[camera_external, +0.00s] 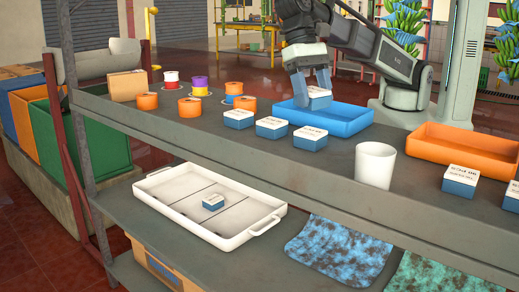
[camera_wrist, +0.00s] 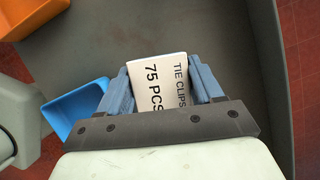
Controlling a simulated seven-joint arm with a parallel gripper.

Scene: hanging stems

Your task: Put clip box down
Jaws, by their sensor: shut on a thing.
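My gripper (camera_external: 311,84) is shut on a white-and-blue clip box (camera_external: 320,98), which overlaps the blue tray (camera_external: 340,123) in the external view. In the wrist view the held box (camera_wrist: 158,88) sits between the two blue fingers of my gripper (camera_wrist: 160,80), its label reading "TIE CLIPS 75 PCS". There, part of the blue tray (camera_wrist: 62,110) shows to the left of the fingers. The box's underside and its height above the surface are hidden. Several similar clip boxes stand on the upper shelf, including one at the left (camera_external: 239,119) and one in the middle (camera_external: 310,139).
An orange tray (camera_external: 445,155) and a white cup (camera_external: 375,165) stand to the right. Orange, purple and red rolls (camera_external: 190,106) stand at the left. A white divided tray (camera_external: 160,190) with one small box sits on the lower shelf. The upper shelf's front strip (camera_external: 220,145) has bare room.

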